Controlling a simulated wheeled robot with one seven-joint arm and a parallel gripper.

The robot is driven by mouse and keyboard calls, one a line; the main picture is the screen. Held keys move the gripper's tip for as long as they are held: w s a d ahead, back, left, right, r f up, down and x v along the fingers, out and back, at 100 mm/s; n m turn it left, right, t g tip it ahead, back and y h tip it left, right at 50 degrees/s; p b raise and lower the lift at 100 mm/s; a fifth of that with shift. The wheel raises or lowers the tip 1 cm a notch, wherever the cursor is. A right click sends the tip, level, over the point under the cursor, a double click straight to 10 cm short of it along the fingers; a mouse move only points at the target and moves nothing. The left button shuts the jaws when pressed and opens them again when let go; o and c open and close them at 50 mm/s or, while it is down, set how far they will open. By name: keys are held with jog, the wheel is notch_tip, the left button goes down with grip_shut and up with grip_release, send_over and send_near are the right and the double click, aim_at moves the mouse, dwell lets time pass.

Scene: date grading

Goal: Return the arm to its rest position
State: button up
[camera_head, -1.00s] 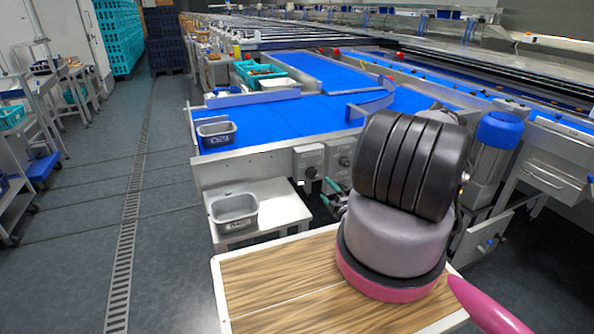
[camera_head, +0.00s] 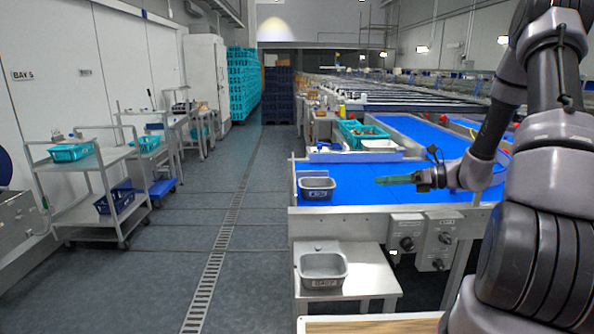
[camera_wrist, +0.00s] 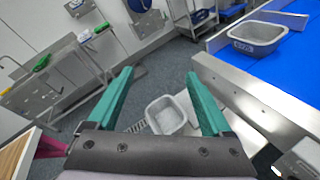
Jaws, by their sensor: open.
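My gripper (camera_head: 395,180) has green fingers and reaches left from the arm, above the near end of the blue belt in the head view. In the wrist view my gripper (camera_wrist: 160,95) shows its two fingers wide apart with nothing held between them. My dark and grey arm fills the right side of the head view, bent at the elbow. A grey bin (camera_head: 317,188) stands on the belt corner to the left of the fingertips; it also shows in the wrist view (camera_wrist: 257,36). Another grey bin (camera_wrist: 165,116) shows lower down, beyond the fingers.
The lower grey bin (camera_head: 323,270) sits on a small white table (camera_head: 372,275) before the conveyor. The conveyor's metal edge and control boxes (camera_head: 407,232) lie below the arm. A steel trolley (camera_head: 95,180) stands at left. The floor aisle between is clear.

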jog(key=s+a+r+n+t+h, duration=0.1)
jog(key=s+r+n+t+h, duration=0.1)
jog(key=s+r+n+h, duration=1)
jog(key=shift+s+a+r+n+h, duration=0.2)
jog(key=shift+s+r+n+h, duration=0.1)
jog(key=shift+s+r+n, duration=5.65)
jog(key=shift+s+r+m, duration=0.2)
jog(key=shift+s+m, duration=0.15)
jog(key=shift+s, duration=0.1)
